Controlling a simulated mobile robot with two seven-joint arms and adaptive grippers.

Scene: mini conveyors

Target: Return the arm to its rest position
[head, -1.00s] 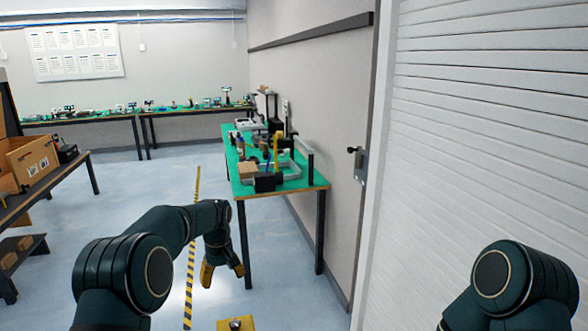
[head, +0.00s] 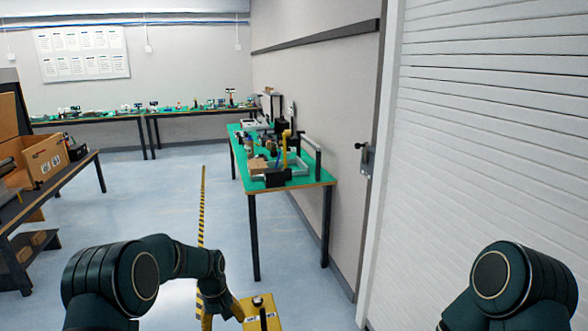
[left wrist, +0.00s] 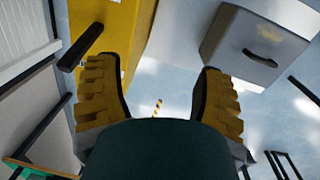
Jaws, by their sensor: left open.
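My left arm (head: 185,262) reaches in from the lower left of the head view, bent at the elbow. My left gripper (head: 222,312) hangs low at the bottom of that view, beside a yellow box-like part (head: 262,316) with a dark knob. In the left wrist view my left gripper (left wrist: 156,75) has its two yellow-padded fingers wide apart, with nothing between them but floor in the distance. My right arm (head: 520,285) shows at the lower right, but its gripper is out of view.
A green-topped table (head: 315,178) with small conveyor equipment stands ahead against the wall. A dark bench (head: 72,172) with cardboard boxes is at the left. A striped floor line (head: 202,205) crosses open floor. A grey drawer-like box (left wrist: 245,50) shows in the left wrist view.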

